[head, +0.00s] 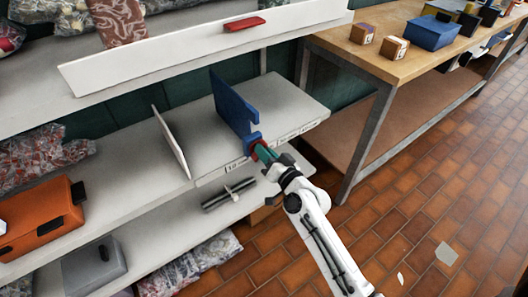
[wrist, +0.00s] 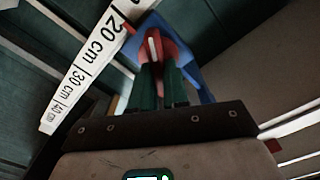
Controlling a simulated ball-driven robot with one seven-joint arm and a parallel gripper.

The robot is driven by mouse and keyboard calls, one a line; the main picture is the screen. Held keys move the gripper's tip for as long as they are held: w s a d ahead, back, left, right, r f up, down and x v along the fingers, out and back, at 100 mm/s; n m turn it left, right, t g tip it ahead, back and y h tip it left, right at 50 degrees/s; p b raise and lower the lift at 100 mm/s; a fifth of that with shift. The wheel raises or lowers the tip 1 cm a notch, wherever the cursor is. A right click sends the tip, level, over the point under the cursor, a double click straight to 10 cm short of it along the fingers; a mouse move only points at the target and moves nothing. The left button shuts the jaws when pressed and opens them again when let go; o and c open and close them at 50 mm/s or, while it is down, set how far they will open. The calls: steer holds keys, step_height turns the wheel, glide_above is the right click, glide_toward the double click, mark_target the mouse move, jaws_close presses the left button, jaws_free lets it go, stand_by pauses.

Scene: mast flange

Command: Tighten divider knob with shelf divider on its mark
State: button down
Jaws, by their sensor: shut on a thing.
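The blue shelf divider (head: 234,105) stands upright on the middle shelf, its clamp at the front edge. It also shows in the wrist view (wrist: 205,88). The red divider knob (wrist: 160,42) sits at the divider's front, between the green fingers of my gripper (wrist: 158,80). In the head view, my gripper (head: 264,152) reaches the divider's front from the lower right, shut on the knob. A white centimetre scale (wrist: 88,62) runs along the shelf edge, with 20 cm readable close beside the divider. I cannot tell which mark the divider lines up with.
A white upright panel (head: 172,142) stands left of the divider. A grey rod-like part (head: 229,194) lies on the shelf below. An orange case (head: 42,222) is at lower left. A wooden workbench (head: 385,62) stands at right, and the tiled floor before it is mostly clear.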

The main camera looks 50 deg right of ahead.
steer(key=m, duration=1)
steer(key=shift+w+d+f+p, duration=0.15)
steer(key=shift+f+p, duration=0.1)
steer(key=shift+p, duration=0.15)
steer(key=shift+m, duration=0.3)
steer(key=c, duration=1.1)
jaws_free()
steer(key=shift+f, duration=0.1)
steer(key=shift+c, duration=0.2)
